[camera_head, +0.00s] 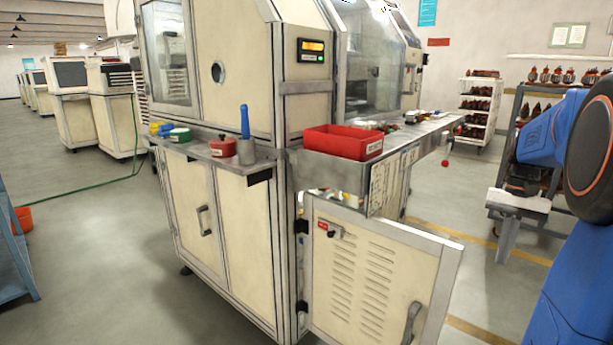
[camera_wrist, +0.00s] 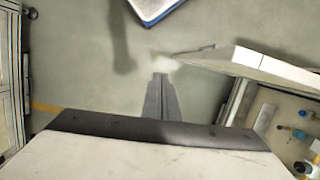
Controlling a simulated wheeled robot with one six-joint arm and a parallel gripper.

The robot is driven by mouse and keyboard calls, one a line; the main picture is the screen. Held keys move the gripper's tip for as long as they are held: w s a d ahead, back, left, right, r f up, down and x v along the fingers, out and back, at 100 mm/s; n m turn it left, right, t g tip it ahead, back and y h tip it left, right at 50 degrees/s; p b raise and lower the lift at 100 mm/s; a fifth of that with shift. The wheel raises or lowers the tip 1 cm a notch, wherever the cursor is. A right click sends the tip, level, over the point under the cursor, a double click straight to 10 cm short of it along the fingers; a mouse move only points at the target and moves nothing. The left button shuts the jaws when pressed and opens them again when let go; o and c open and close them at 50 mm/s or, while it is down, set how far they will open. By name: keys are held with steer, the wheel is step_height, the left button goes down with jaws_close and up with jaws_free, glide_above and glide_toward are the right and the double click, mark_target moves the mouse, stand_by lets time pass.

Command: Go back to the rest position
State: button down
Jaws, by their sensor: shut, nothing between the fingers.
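My gripper (camera_head: 504,252) hangs at the right of the head view, below my blue arm, with its grey fingers pointing down. It is out over the floor, to the right of the machine's open lower door (camera_head: 372,275). In the wrist view my gripper (camera_wrist: 160,77) has its two fingers together, with nothing between them and bare floor beyond. The open door's edge (camera_wrist: 262,62) lies to the right of the fingers in that view, apart from them.
The winding machine (camera_head: 235,75) fills the centre, with a red bin (camera_head: 343,142) on its shelf. A rack (camera_head: 482,105) and a shelf of armatures stand at the back right.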

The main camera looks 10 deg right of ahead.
steer(key=s+a+n+t+h, duration=0.1)
steer(key=s+a+n, duration=0.1)
steer(key=a, duration=0.6)
steer(key=s+a+n+t+h, duration=0.1)
steer(key=s+a+n+t, duration=0.15)
steer(key=a, duration=0.65)
steer(key=s+a+f+n+t, duration=0.3)
steer(key=s+a+f, duration=0.3)
steer(key=s+a, duration=0.3)
steer(key=shift+s+a+n, duration=0.2)
steer(key=shift+a+n, duration=0.45)
steer(key=shift+a, duration=0.35)
